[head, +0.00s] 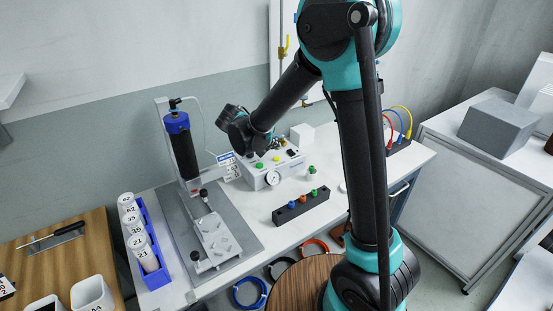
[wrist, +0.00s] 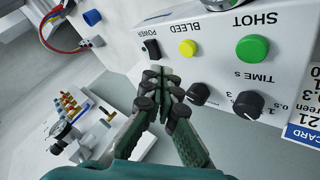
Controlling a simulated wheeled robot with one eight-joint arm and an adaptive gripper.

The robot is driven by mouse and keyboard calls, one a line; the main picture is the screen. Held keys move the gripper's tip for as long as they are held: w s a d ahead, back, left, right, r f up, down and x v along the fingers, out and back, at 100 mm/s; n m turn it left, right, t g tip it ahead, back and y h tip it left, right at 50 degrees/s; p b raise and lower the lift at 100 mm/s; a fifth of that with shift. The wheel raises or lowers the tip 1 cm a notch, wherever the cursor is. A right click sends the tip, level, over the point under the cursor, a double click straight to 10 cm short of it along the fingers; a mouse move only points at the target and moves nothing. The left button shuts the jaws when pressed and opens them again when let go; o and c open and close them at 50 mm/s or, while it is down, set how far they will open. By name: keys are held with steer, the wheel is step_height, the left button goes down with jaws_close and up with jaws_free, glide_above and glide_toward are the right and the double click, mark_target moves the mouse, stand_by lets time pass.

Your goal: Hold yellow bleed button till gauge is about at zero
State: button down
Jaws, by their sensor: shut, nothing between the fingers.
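The yellow bleed button (wrist: 187,48) is on the white control box (wrist: 215,25) in the wrist view, under the label BLEED, between a black power switch (wrist: 151,50) and the green shot button (wrist: 252,48). My gripper (wrist: 165,78) is shut and empty. Its fingertips lie just below and left of the yellow button in the picture, with a visible gap. In the head view the control box (head: 254,181) stands on the bench, with the round gauge (head: 272,178) on its front. The gauge needle is too small to read. My fingertips are not clearly visible there.
Two black knobs (wrist: 248,104) sit beside the fingers. A dispensing stand with a black cylinder (head: 183,150) is left of the box. A black block with coloured knobs (head: 300,207) is in front. A blue rack of cups (head: 150,255) is at the bench's left edge.

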steer(key=shift+r, duration=1.4)
steer(key=shift+s+d, duration=0.1)
steer(key=shift+d, duration=0.25)
steer(key=s+d+f+g+y, duration=0.1)
steer(key=s+d+f+y, duration=0.15)
steer(key=s+d, duration=0.6)
steer(key=s+d+f+g+y, duration=0.2)
steer(key=s+d+f, duration=0.1)
steer(key=s+d, duration=0.5)
steer(key=s+d+f+y, duration=0.2)
steer(key=s+f, duration=0.1)
steer(key=s, duration=0.5)
steer(key=shift+s+d+f+t, duration=0.15)
steer(key=shift+d+t, duration=0.1)
steer(key=shift+t, duration=0.05)
